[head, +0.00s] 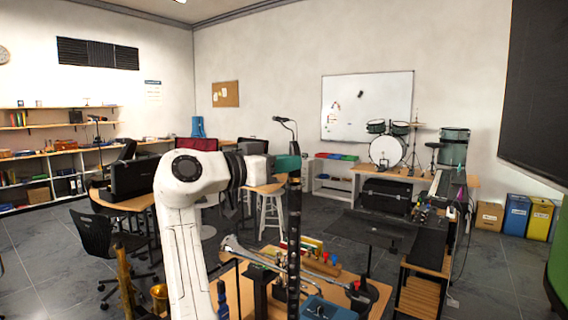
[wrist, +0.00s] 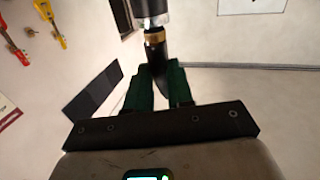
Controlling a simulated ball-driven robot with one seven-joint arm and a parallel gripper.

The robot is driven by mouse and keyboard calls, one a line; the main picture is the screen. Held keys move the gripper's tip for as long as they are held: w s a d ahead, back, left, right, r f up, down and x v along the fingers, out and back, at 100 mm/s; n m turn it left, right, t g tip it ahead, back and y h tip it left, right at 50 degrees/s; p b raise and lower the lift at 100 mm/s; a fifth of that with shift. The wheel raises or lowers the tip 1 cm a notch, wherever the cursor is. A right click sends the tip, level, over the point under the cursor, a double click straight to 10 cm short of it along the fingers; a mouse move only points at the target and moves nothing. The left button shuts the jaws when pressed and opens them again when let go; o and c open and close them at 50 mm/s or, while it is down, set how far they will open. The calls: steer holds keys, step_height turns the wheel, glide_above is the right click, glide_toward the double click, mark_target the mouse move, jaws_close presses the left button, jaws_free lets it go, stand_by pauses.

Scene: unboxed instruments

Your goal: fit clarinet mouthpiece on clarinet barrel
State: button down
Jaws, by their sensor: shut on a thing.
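My gripper (wrist: 160,68) has green fingers shut on the black clarinet mouthpiece (wrist: 157,52), gripping it at its lower part in the wrist view. A tan cork band (wrist: 154,37) shows at the mouthpiece's far end. The black clarinet barrel (wrist: 149,6) with a pale metal ring is just beyond the cork, roughly in line with it. I cannot tell whether the two touch. In the head view my gripper (head: 288,163) is at the top of a tall dark upright clarinet (head: 293,235). The mouthpiece is hidden or too small to tell there.
A black music stand (head: 371,230) is to the right. A microphone (head: 284,121) shows above my gripper.

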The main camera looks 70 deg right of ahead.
steer(key=shift+f+b, duration=1)
steer(key=shift+f, duration=0.1)
stand_by(1.8)
steer(key=c, duration=0.9)
jaws_free()
steer(key=shift+r, duration=0.1)
steer(key=shift+o, duration=0.2)
steer(key=v, duration=0.6)
steer(key=shift+b, duration=0.3)
stand_by(0.4)
